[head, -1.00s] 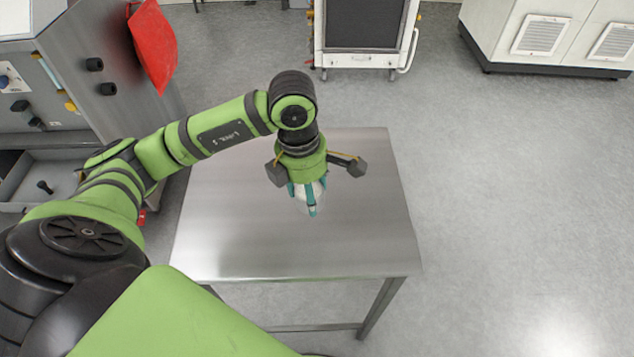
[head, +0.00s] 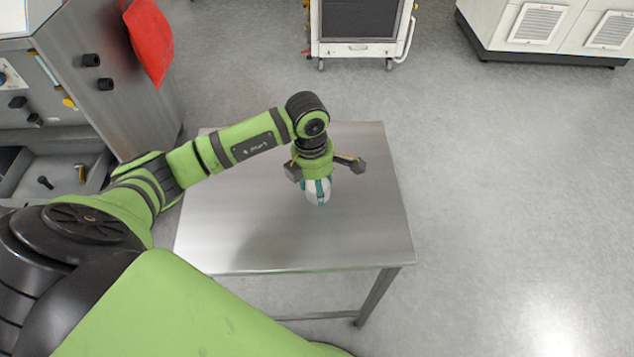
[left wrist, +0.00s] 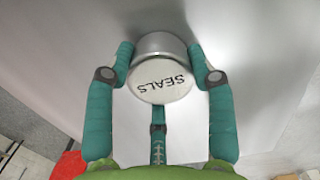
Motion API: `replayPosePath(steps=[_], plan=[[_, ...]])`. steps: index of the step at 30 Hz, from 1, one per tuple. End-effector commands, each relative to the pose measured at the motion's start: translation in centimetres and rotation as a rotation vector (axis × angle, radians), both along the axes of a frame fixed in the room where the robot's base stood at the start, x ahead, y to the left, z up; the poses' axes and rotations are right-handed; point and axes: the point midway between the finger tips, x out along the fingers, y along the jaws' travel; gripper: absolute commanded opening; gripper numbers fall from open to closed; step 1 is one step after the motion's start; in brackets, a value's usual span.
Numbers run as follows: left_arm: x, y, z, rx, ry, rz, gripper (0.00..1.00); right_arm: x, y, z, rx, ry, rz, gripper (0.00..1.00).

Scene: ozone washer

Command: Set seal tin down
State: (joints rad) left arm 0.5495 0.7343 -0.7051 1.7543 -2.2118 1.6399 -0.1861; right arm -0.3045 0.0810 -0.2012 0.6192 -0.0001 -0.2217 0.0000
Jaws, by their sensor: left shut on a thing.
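The seal tin (left wrist: 162,75) is a short round metal tin with a white lid marked SEALS. In the left wrist view it sits between the teal fingers of my left gripper (left wrist: 160,85), which is shut on it. In the head view my left gripper (head: 317,190) points down over the middle of the steel table (head: 240,225). There the tin (head: 318,197) shows as a pale shape among the fingers, mostly hidden. I cannot tell whether its bottom touches the table. My right gripper is in neither view.
The tabletop around the gripper is bare, with open room on all sides. A grey cabinet with a red flap (head: 149,40) and an open drawer (head: 50,165) stand at the left. A white wheeled cart (head: 360,45) stands behind the table. White cabinets (head: 550,30) are at the back right.

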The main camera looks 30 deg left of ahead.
Motion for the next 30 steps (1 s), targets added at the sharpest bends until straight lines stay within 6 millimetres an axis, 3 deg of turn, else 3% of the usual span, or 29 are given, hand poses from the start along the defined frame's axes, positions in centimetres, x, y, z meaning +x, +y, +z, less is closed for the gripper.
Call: replayPosePath(steps=[3,4,6,20,30], plan=[[0.0,0.0,-0.4,0.001,-0.001,0.000,0.21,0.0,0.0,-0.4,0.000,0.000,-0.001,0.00],[0.0,0.0,-0.4,0.000,0.000,0.000,0.59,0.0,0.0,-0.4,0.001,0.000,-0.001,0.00],[0.0,0.0,-0.2,0.000,0.000,0.001,0.79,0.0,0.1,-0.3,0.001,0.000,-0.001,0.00],[0.1,0.1,0.5,0.001,-0.002,0.001,0.79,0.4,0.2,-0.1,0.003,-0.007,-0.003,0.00],[-0.1,0.6,7.2,0.002,-0.008,0.000,0.79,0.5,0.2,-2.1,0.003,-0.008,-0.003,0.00]])
